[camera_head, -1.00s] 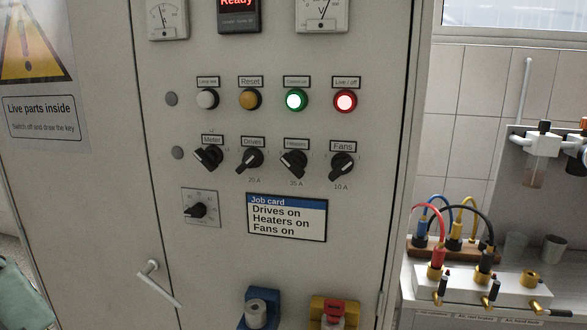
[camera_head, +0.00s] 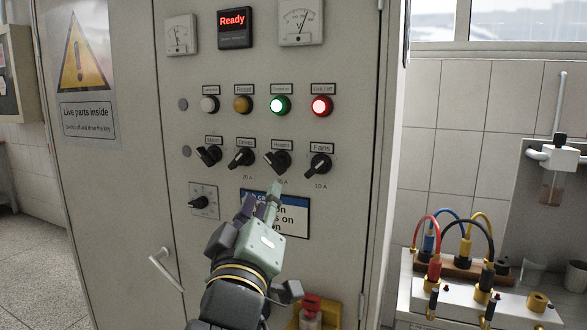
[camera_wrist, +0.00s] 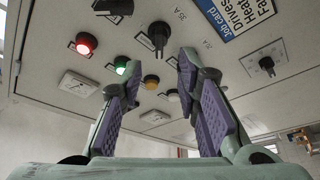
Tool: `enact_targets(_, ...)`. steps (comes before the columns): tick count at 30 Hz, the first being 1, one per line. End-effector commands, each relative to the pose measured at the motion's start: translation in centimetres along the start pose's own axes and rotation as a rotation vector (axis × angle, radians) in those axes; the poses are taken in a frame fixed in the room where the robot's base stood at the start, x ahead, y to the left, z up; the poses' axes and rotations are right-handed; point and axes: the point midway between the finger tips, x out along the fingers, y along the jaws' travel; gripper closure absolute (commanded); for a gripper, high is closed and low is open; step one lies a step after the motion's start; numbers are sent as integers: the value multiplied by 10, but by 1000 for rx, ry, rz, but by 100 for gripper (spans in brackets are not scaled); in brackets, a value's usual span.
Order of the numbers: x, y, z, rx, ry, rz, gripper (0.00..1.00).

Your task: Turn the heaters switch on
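The heaters switch (camera_head: 277,162) is a black rotary knob on the grey cabinet, third in its row, under a "Heaters" label. Its handle slants from upper left to lower right, unlike the drives knob (camera_head: 241,157) and fans knob (camera_head: 318,166), which slant toward lower left. In the wrist view, turned over, the heaters knob (camera_wrist: 158,36) stands beyond the fingertips, near the "35 A" mark. My gripper (camera_head: 261,204) is just below that knob in the head view, covering part of the job card. Its purple-padded fingers (camera_wrist: 157,68) are apart with nothing between them.
Lit green (camera_head: 280,105) and red (camera_head: 321,106) lamps sit above the knobs. A door handle (camera_head: 165,268) sticks out at lower left. A bench with cables (camera_head: 455,240) stands right of the cabinet.

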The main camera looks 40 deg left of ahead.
Motion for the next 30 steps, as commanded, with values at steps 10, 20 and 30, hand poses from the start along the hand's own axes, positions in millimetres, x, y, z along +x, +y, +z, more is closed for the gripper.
enact_targets(10, 33, 4, -4, 1, 1, 1, 70)
enact_targets(20, 91, 3, -3, 3, 4, 2, 70)
enact_targets(30, 104, 2, -2, 2, 5, 5, 70)
